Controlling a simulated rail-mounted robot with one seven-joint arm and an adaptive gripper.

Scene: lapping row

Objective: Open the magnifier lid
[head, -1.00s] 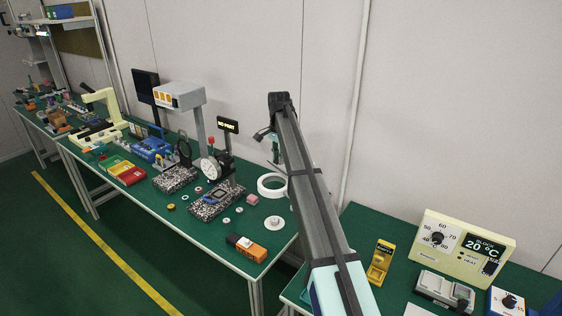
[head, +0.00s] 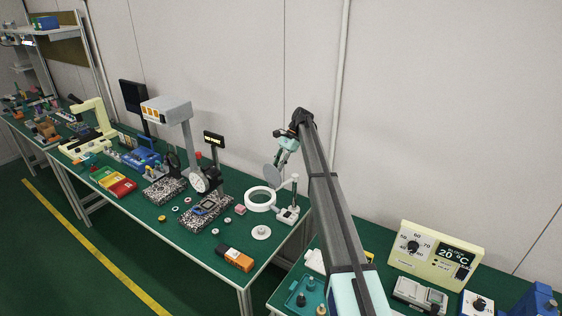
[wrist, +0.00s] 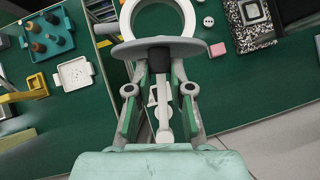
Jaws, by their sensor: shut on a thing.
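The magnifier is a white ring (head: 260,199) lying near the bench's right end, on a stand with a white base (head: 287,215). The ring also shows at the top of the wrist view (wrist: 190,15). Its grey round lid (head: 271,176) stands steeply tilted above the ring, and the ring's opening shows uncovered. In the wrist view the lid (wrist: 200,47) is nearly edge-on. My gripper (head: 280,161) is shut on the lid's dark knob (wrist: 160,54), between both fingers (wrist: 160,75). Whether a hinge still joins lid and ring is hidden.
A white round piece (head: 261,232), a pink block (head: 240,210) and an orange-black box (head: 235,257) lie near the magnifier. A speckled plate (head: 206,212) with a dial gauge stands left. A second bench with a cream heater box (head: 435,252) is at right.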

